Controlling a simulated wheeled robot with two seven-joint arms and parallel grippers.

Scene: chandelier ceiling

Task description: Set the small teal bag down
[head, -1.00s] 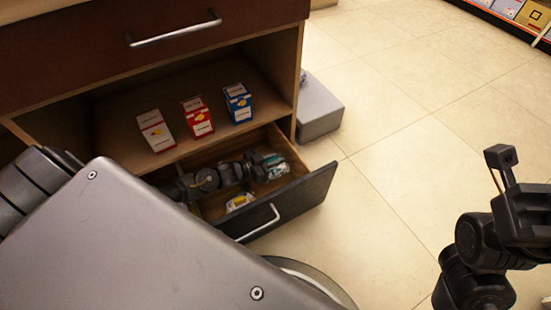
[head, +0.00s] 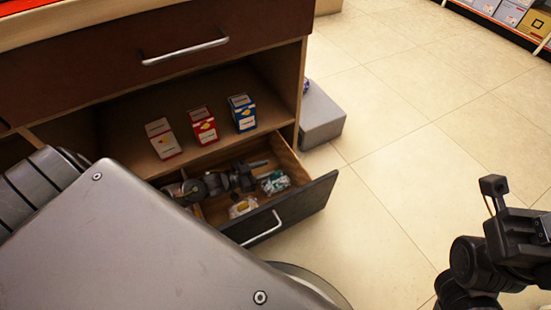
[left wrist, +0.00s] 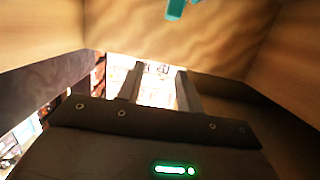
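The small teal bag (head: 275,183), teal and white, lies in the right part of the open lower drawer (head: 318,196). A teal piece (left wrist: 175,10), likely part of it, shows at the top edge of the left wrist view. My left gripper (head: 260,171) is inside the drawer, just left of the bag and apart from it. In the left wrist view its two fingers (left wrist: 160,88) are spread with nothing held between them.
A yellow and white packet (head: 242,207) lies in the drawer near its front. Three small boxes, white-red (head: 163,139), red (head: 203,126) and blue (head: 242,113), stand on the shelf above. A grey block (head: 320,118) sits beside the cabinet. The floor to the right is clear.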

